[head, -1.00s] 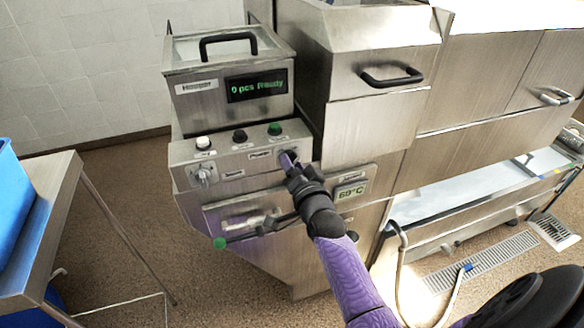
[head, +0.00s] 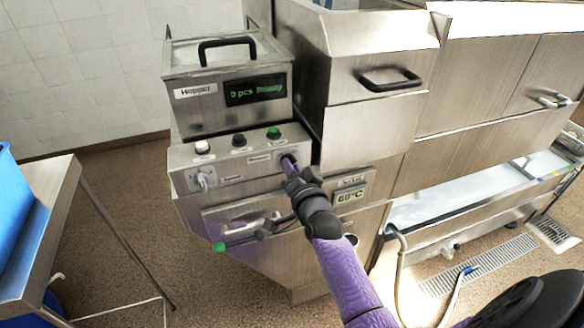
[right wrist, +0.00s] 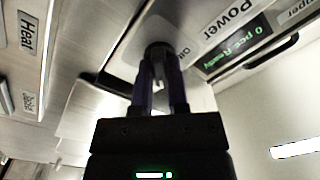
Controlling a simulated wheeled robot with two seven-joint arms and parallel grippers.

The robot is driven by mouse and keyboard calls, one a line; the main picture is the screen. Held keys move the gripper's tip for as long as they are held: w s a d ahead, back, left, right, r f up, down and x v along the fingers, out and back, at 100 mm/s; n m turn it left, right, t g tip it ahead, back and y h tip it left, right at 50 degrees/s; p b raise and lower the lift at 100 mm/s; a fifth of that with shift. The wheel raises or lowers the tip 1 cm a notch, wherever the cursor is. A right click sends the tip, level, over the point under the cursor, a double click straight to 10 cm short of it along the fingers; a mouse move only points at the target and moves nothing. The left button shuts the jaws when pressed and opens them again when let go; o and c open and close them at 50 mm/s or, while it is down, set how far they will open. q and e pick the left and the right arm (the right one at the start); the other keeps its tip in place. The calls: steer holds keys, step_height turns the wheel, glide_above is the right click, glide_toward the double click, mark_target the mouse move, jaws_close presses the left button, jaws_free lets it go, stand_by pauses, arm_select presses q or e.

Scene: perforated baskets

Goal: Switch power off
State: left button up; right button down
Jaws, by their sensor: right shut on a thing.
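The machine's control panel (head: 235,172) has a dark round power knob (head: 289,156) at its right end. In the right wrist view the knob (right wrist: 158,49) sits beside the "Power" label (right wrist: 228,20), with an "Off" mark next to it. My right gripper (head: 290,164) reaches up to the panel from the lower right. Its two purple fingers (right wrist: 160,72) are shut on the knob, one on each side. The fingers hide part of the knob, and I cannot read its exact setting. My left gripper is not in view.
A lidded hopper (head: 228,90) with a green-lit display stands above the panel. White, black and green buttons (head: 273,133) line the panel top. A steel table (head: 45,205) stands at left.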

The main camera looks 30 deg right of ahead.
steer(key=shift+f+n+p, duration=0.1)
steer(key=shift+n+p, duration=1.8)
steer(key=shift+n, duration=7)
steer(key=c, duration=0.6)
jaws_free()
